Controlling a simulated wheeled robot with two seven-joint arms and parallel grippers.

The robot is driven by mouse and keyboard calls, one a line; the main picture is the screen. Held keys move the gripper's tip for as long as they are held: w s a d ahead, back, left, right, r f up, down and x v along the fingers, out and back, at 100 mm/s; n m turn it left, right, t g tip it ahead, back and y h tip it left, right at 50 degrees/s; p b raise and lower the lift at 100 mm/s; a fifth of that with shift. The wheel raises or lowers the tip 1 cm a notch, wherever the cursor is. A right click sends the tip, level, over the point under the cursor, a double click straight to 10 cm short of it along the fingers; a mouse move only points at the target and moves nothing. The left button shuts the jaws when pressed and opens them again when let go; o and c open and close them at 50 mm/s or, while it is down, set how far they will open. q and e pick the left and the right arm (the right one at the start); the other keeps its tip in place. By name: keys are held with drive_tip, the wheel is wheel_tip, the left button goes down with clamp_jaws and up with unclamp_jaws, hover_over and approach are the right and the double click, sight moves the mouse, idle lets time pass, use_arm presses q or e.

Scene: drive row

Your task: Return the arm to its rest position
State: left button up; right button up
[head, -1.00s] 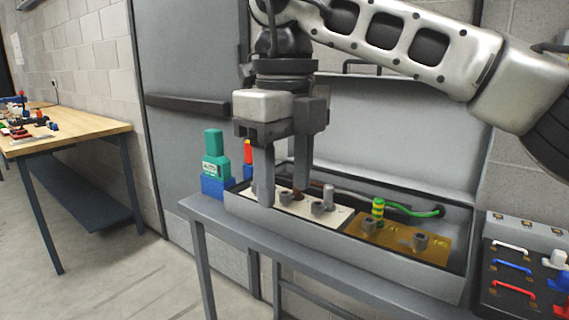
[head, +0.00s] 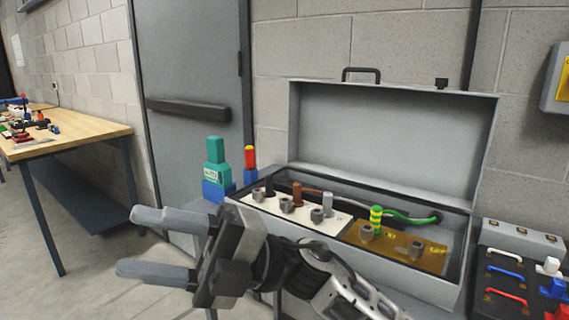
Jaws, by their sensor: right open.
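My right arm comes in from the bottom of the head view, low in front of the grey table. My right gripper (head: 160,245) is open and empty, its two fingers pointing left, apart from the case. The open grey case (head: 395,275) stands behind it with its lid (head: 390,145) up. In the case are a white panel (head: 335,228) with several posts and plugs, and a yellow-brown panel (head: 390,252) with a green-and-yellow plug (head: 376,218) and a green cable (head: 408,219). My left gripper is not in view.
A teal device (head: 214,165) and a red-and-yellow tool (head: 250,160) stand in blue holders left of the case. A panel with coloured handles (head: 515,270) is at the right. A wooden workbench (head: 75,137) stands at the far left. A grey door (head: 190,60) is behind.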

drive_tip(key=w+d+f+m+t+h+p, duration=0.1)
drive_tip(key=w+d+f+m+t+h, duration=0.3)
drive_tip(key=m+t, duration=0.55)
drive_tip(key=w+d+f+m+t+h, duration=0.25)
drive_tip(key=d+f+m+t, duration=0.45)
drive_tip(key=m, duration=0.4)
drive_tip(key=w+d+f+m+t+h+p, duration=0.1)
drive_tip(key=w+d+f+m+t+h, duration=0.25)
drive_tip(key=m+t, duration=0.7)
drive_tip(key=s+d+f+m+g+h, duration=0.3)
drive_tip(key=s+d+f, duration=0.3)
drive_tip(key=s+f, duration=0.2)
drive_tip(key=s+d+f+m+g+h, duration=0.4)
drive_tip(key=s+d+f+g, duration=0.1)
drive_tip(key=f, duration=0.8)
drive_tip(key=s+d, duration=0.1)
drive_tip(key=s, duration=0.1)
drive_tip(key=shift+s+d+f+h, duration=0.25)
drive_tip(key=shift+s+h, duration=0.1)
drive_tip(key=shift+h, duration=0.05)
